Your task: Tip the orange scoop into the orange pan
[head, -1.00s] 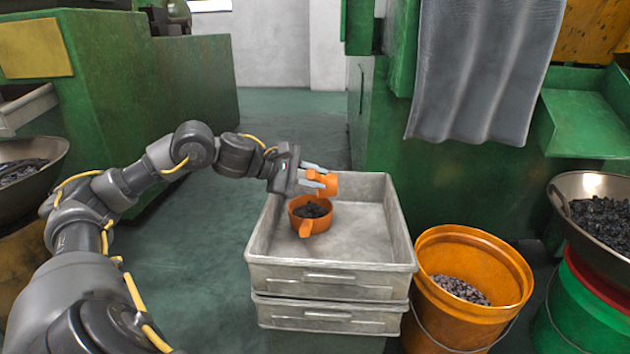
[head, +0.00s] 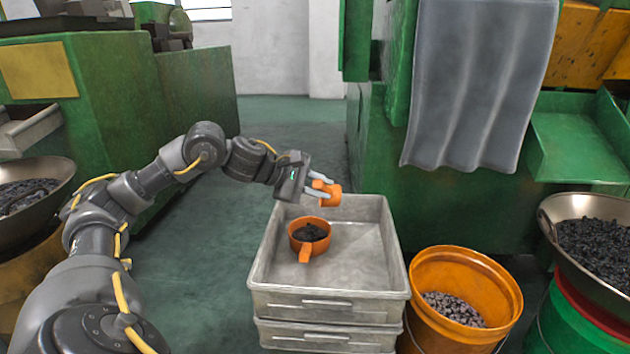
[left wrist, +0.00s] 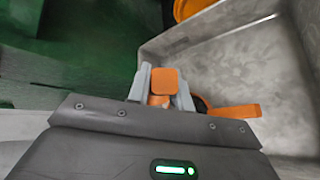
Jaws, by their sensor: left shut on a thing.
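My left gripper (head: 318,186) is shut on the orange scoop (head: 330,194), which it holds over the back part of the grey tray. The scoop also shows between the fingers in the left wrist view (left wrist: 165,82). The inside of the scoop is hidden. The orange pan (head: 309,249) sits in the tray's left part, with dark pieces in it and its handle toward the front. The scoop is above and behind the pan, slightly to its right, and apart from it. In the left wrist view, part of the pan and its handle (left wrist: 236,111) show beyond the gripper. My right gripper is not in view.
The grey tray (head: 365,262) is stacked on another. An orange bucket (head: 440,331) with small grey pieces stands to its right. A bowl of dark pieces (head: 556,233) rests on a green bucket further right. Green machines stand at both sides. The tray's right half is bare.

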